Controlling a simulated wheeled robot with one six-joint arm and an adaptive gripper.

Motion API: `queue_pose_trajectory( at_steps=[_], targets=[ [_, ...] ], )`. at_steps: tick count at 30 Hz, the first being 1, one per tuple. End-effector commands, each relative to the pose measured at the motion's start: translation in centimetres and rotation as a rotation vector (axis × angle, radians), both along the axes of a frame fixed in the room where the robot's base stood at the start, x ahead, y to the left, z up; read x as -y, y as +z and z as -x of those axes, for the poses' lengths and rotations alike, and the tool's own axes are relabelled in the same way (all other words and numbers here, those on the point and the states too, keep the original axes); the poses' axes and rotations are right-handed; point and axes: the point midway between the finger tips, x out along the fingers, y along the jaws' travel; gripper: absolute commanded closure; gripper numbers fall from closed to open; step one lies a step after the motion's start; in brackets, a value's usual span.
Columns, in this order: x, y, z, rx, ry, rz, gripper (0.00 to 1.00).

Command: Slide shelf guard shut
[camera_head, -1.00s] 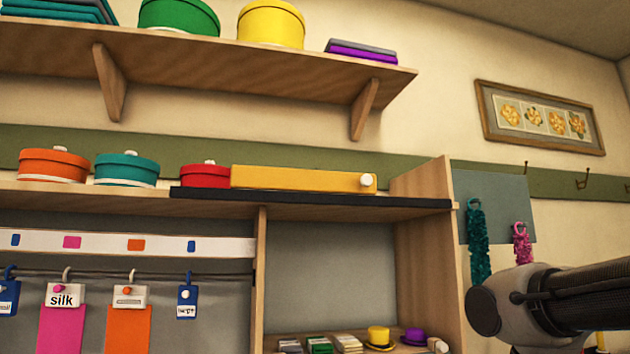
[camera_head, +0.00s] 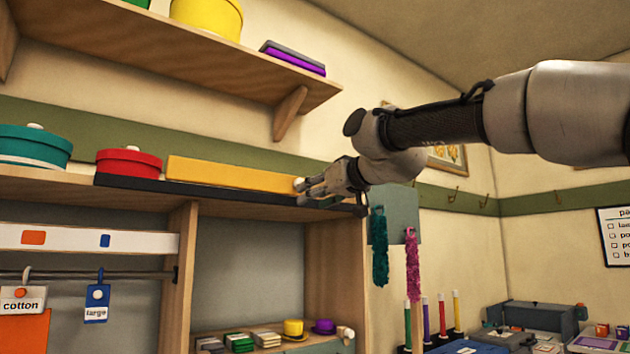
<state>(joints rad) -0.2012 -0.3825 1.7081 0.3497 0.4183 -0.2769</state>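The shelf guard (camera_head: 230,174) is a long yellow bar with a white knob (camera_head: 299,184) at its right end. It stands in a black track (camera_head: 135,184) along the front edge of the shelf. Its left end is in front of or beside the red round box (camera_head: 128,163). My gripper (camera_head: 305,188) reaches in from the right, with its fingertips at the knob. The fingers partly cover the knob and the right part of the track. I cannot tell whether they grip the knob or only touch it.
A teal round box (camera_head: 33,147) stands left of the red one. An upper shelf (camera_head: 170,60) with a bracket (camera_head: 290,112) hangs above. Teal and pink garlands (camera_head: 412,265) hang right of the cabinet. Small hats and stacks sit in the lower compartment.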

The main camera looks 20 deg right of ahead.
Motion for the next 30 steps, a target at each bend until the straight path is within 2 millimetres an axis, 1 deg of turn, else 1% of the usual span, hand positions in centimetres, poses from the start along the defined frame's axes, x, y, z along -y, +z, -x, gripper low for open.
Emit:
queue_pose_trajectory(
  at_steps=[1, 3, 6, 8, 10, 15, 19, 24, 30],
  targets=[
    [0.1, 2.0, 0.1, 0.054, -0.004, -0.009, 0.53],
    [0.3, 4.1, 0.1, 0.119, -0.013, -0.012, 0.53],
    [0.5, 4.8, -0.3, 0.163, -0.024, 0.004, 0.53],
    [0.3, 4.7, -0.8, 0.165, -0.023, 0.013, 0.53],
    [0.0, 4.7, -1.7, 0.164, -0.023, 0.015, 0.53],
    [-0.9, 4.6, -4.5, 0.162, -0.023, 0.014, 0.53],
    [-1.5, 4.7, -6.2, 0.162, -0.023, 0.014, 0.53],
    [-1.8, 4.7, -7.3, 0.163, -0.023, 0.014, 0.53],
    [-1.9, 4.7, -7.4, 0.163, -0.023, 0.014, 0.53]
  ],
)
